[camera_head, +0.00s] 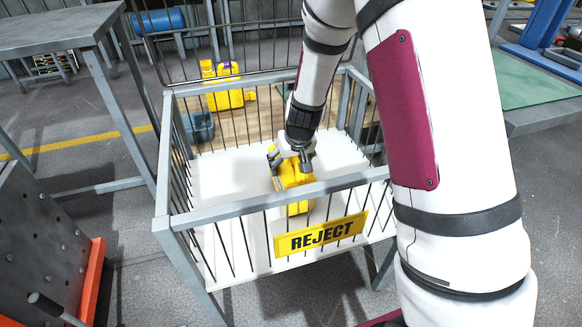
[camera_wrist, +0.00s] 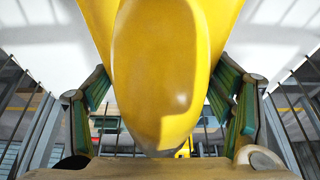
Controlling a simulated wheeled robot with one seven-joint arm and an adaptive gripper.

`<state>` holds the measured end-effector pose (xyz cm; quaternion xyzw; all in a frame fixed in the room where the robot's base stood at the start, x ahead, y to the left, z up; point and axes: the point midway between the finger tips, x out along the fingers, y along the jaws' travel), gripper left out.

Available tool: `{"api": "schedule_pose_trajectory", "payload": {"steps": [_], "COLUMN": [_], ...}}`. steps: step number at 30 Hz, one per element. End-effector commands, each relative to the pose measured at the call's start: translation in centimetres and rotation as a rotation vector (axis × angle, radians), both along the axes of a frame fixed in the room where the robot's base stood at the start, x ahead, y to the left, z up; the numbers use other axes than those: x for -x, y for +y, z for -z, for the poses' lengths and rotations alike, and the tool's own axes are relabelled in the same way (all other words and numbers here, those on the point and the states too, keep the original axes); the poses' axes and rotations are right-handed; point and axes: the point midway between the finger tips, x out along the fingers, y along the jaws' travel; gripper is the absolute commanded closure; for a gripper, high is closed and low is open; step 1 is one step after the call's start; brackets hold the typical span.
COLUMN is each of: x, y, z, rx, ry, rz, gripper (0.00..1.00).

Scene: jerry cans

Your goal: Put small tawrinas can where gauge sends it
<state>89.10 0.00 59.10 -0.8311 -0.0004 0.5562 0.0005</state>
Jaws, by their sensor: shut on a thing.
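My gripper (camera_head: 287,152) is inside the wire-sided bin (camera_head: 180,222), shut on a yellow can (camera_head: 298,180). In the wrist view the same can (camera_wrist: 160,70) fills the middle, with the green-padded fingers of my gripper (camera_wrist: 163,108) on either side of it. The can is low in the bin, over its white floor; I cannot tell whether it touches the floor. A yellow sign (camera_head: 320,235) reading REJECT hangs on the bin's front. The can's label is not readable, and no gauge can be made out.
Another yellow can (camera_head: 226,98) stands on a wooden surface beyond the bin's white floor, near a small blue-grey tub (camera_head: 199,127). The bin's barred sides and top rails surround my gripper. White floor (camera_head: 222,178) left of the held can is bare. A grey table (camera_head: 60,32) stands left.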

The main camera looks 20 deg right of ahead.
Motion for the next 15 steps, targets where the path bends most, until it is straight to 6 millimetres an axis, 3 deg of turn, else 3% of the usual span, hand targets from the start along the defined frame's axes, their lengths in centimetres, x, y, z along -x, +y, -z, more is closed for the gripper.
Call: {"api": "schedule_pose_trajectory", "payload": {"steps": [12, 13, 15], "x": [-0.07, -0.05, -0.05], "y": [-0.04, -0.04, -0.03], "z": [0.57, 0.5, 0.44], "rx": [0.001, 0.001, 0.001], "ry": [-0.003, -0.002, -0.002], "rz": [0.0, 0.0, 0.0], "gripper": [0.72, 0.19, 0.06]}}
